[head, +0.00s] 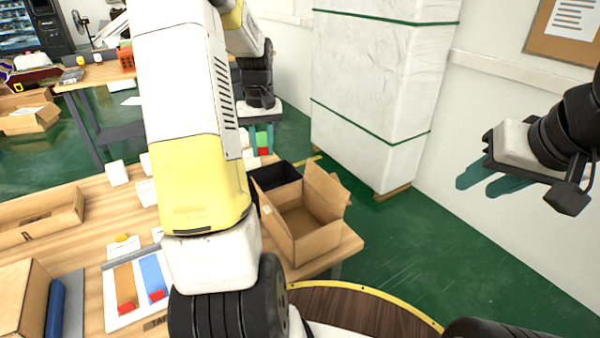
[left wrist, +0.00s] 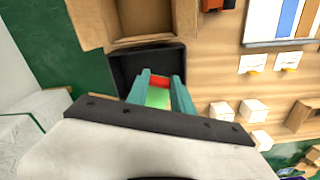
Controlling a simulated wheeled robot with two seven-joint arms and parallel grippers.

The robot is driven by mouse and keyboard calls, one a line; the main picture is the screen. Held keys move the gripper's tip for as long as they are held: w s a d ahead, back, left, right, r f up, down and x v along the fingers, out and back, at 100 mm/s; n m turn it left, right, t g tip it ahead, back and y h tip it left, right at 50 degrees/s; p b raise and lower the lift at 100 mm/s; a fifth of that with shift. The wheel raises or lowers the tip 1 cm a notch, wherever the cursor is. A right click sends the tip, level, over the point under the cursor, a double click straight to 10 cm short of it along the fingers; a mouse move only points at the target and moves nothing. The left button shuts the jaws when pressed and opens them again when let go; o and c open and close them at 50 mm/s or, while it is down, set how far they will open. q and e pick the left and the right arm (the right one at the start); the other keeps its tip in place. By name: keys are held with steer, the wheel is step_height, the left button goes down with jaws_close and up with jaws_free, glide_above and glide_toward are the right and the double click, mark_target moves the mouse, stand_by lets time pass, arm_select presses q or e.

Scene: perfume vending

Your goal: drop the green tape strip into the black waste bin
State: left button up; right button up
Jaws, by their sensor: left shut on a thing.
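My left gripper (head: 262,132) is shut on the green tape strip (head: 261,138), which has a red end pointing down. In the left wrist view, the strip (left wrist: 157,98) sits between the two teal fingers (left wrist: 160,85), its red end at the fingertips. The black waste bin (head: 279,177) stands at the table's far right edge, beside an open cardboard box. In the left wrist view, the fingertips and red end overlap the bin (left wrist: 128,65); the height between them is unclear. My right gripper (head: 491,181) is empty, its teal fingers apart, in front of the white wall.
The open cardboard box (head: 304,228) adjoins the bin. A tray with orange and blue strips (head: 138,285) lies on the wooden table (head: 95,215), near small white boxes (head: 117,173). A wrapped tall stack (head: 375,90) stands behind. Green floor to the right is clear.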

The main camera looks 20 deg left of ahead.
arm_select(q)
step_height(320, 180, down, 6)
steer(key=shift+r, duration=0.1)
stand_by(0.4)
steer(key=o, duration=1.1)
steer(key=shift+r, duration=3.9)
